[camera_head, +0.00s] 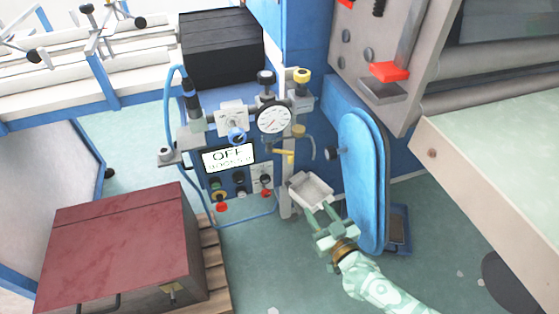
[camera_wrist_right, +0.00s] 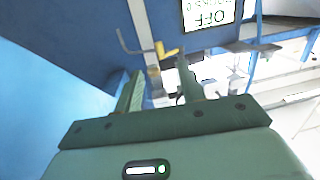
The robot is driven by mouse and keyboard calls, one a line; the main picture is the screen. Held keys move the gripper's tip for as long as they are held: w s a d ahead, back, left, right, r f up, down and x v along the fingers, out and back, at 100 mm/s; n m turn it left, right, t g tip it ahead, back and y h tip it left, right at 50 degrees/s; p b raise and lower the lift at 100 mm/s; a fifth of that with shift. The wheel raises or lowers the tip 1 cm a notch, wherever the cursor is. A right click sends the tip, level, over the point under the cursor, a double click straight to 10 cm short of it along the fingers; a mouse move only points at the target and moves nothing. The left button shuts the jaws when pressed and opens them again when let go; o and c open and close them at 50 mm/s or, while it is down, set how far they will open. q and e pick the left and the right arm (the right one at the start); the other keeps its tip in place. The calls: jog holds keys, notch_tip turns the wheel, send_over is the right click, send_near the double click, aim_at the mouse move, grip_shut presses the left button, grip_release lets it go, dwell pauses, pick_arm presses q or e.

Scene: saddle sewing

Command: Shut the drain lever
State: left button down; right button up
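The drain lever looks to be the small yellow handle (camera_head: 284,154) on the blue machine, below the round pressure gauge (camera_head: 273,120). The wrist view also shows a yellow handle (camera_wrist_right: 167,51) on a thin pipe, just beyond my fingers. My right gripper (camera_head: 319,208) is open and empty, below and to the right of the lever in the head view. Its two fingers (camera_wrist_right: 160,82) stand apart and do not touch the lever. My left gripper is not in view.
A pale tray (camera_head: 311,189) sits under the lever, close to my fingertips. A panel display (camera_head: 228,157) reads OFF. A blue rounded board (camera_head: 364,180) stands right of the gripper. A red box (camera_head: 120,240) stands at the lower left. Open floor lies in front.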

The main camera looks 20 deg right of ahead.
notch_tip(320, 180, up, 2)
jog(key=w+t, duration=0.1)
jog(key=w, duration=0.1)
jog(key=b, duration=0.2)
send_near(292, 160)
jog(key=shift+h, duration=0.3)
jog(key=w+b, duration=0.1)
jog(key=w, duration=0.1)
jog(key=w+b, duration=0.1)
jog(key=w, duration=0.2)
jog(key=w+a+b, duration=0.1)
jog(key=w+b, duration=0.1)
jog(key=shift+w+f, duration=0.1)
jog(key=shift+w, duration=0.7)
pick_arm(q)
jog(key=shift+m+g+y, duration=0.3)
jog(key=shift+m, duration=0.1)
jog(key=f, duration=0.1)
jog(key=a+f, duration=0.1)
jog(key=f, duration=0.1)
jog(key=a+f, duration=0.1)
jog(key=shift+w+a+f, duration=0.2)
pick_arm(e)
jog(key=shift+r, duration=0.2)
grip_shut()
